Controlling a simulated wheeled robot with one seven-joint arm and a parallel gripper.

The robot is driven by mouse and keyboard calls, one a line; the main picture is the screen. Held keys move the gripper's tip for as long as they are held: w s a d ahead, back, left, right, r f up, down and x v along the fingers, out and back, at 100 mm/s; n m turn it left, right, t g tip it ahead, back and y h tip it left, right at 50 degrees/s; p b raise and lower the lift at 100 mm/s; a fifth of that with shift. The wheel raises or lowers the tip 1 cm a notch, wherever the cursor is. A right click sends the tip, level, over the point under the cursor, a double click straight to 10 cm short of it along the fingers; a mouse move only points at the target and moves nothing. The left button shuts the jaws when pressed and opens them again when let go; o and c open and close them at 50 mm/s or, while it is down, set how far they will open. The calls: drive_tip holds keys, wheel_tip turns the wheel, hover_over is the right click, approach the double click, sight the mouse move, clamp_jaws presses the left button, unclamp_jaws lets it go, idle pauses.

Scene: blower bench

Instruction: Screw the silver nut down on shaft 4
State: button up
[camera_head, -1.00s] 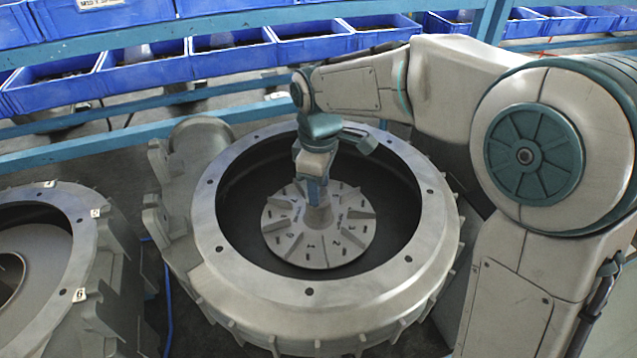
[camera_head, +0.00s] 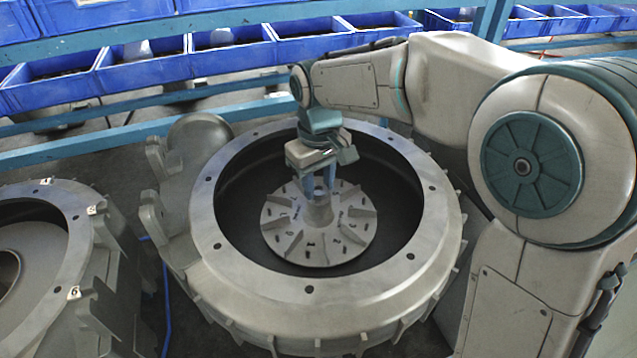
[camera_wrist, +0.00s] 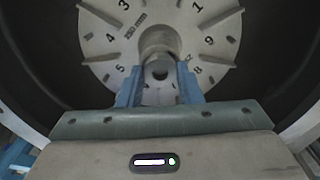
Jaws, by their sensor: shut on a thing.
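My gripper (camera_head: 319,190) points down into the round grey housing (camera_head: 225,270), over the middle of the finned, numbered disc (camera_head: 350,240). Its two blue fingers stand on either side of the disc's raised hub (camera_head: 319,214). In the wrist view the fingers of my gripper (camera_wrist: 160,88) are shut on a small round grey piece, the silver nut (camera_wrist: 158,71), in line with the hub. The nut is mostly hidden in the head view. The shaft under it is hidden, and I cannot read a shaft number. The disc (camera_wrist: 110,40) shows printed digits around its face.
The high rim of the housing surrounds my gripper, with a dark gap between disc and wall. A second housing (camera_head: 85,255) stands at the left. Blue bins (camera_head: 235,55) on a teal rack line the back.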

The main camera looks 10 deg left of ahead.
drive_tip(key=m, duration=0.4)
drive_tip(key=shift+m+b, duration=0.3)
drive_tip(key=shift+b, duration=0.05)
drive_tip(key=m, duration=0.9)
drive_tip(key=shift+b, duration=0.4)
drive_tip(key=m, duration=0.4)
drive_tip(key=o, duration=0.8)
drive_tip(key=shift+o, duration=0.2)
drive_tip(key=shift+w, duration=0.1)
